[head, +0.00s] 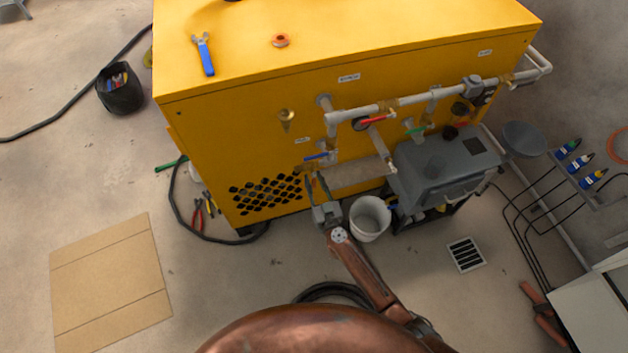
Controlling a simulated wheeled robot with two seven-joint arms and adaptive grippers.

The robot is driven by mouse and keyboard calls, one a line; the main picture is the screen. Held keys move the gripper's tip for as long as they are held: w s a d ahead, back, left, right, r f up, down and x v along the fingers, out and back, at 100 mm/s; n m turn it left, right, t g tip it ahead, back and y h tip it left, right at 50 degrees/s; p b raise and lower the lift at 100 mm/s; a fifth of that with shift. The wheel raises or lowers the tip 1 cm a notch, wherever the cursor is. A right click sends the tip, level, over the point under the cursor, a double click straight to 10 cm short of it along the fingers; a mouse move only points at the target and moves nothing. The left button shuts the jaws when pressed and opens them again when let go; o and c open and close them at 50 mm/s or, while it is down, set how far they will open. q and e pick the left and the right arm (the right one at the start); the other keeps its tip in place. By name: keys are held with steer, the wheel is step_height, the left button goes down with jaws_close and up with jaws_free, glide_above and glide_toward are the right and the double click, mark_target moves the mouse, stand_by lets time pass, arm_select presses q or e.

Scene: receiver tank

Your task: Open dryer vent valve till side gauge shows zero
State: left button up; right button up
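The yellow cabinet (225,130) carries grey piping and several valves on its front. A blue-handled valve (317,156) sits low on the front, a red-handled valve (374,119) is on the pipework, and a green-handled valve (415,131) is further right. Labels are too small to read, so I cannot tell which is the dryer vent valve. A round dark fitting (460,108) may be a gauge; no reading shows. My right gripper (316,183) is just below the blue handle, its fingers apart; contact is unclear. My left gripper is not in view.
A white bucket (370,216) stands right of my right gripper, beside a grey machine (445,165). A floor drain (466,254) and cardboard (110,285) lie on the floor. A blue wrench (204,54) lies on the cabinet top. Hoses run at the left.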

jaws_close()
stand_by(0.3)
stand_by(0.3)
steer(key=shift+a+m, duration=0.1)
steer(key=shift+m, duration=0.2)
steer(key=shift+s+a+r+m+p, duration=0.1)
steer(key=shift+s+a+m+p, duration=0.1)
steer(key=shift+m+p, duration=0.25)
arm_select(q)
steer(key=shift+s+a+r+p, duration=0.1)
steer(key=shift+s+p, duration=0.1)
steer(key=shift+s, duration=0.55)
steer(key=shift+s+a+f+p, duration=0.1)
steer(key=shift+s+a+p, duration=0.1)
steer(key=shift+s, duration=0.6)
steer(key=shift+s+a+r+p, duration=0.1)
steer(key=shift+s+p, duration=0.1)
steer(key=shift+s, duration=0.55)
arm_select(e)
steer(key=shift+s+a+r+m, duration=0.1)
steer(key=shift+a+m, duration=0.2)
steer(key=shift+m, duration=0.6)
steer(key=shift+s+a+r+m, duration=0.1)
steer(key=shift+a+m, duration=0.15)
steer(key=shift+m, duration=0.7)
steer(key=shift+a+r+m, duration=0.1)
steer(key=shift+a+m, duration=0.2)
steer(key=shift+m, duration=0.6)
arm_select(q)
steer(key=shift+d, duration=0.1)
